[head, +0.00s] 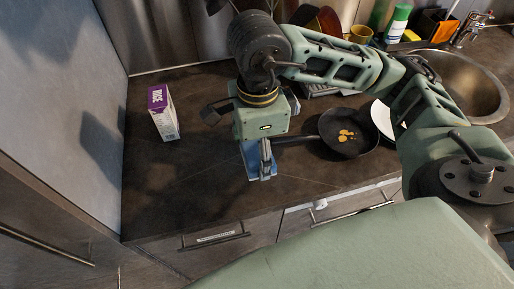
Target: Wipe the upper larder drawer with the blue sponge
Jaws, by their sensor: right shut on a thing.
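The blue sponge (252,162) is in my right gripper (260,174), which is shut on it above the dark countertop near its front edge. The fingers hide part of the sponge, and I cannot tell whether it touches the counter. Below the counter edge is a drawer front (160,249) with a bar handle (215,240) and a small pale label too small to read. I cannot tell whether it is the upper larder drawer. My left gripper is not in view.
A purple and white rice box (162,113) stands at the left of the countertop (205,190). A black pan (350,138) with yellowish food and a white plate (382,120) are to the right. A sink (470,85) is at far right. The front left counter is clear.

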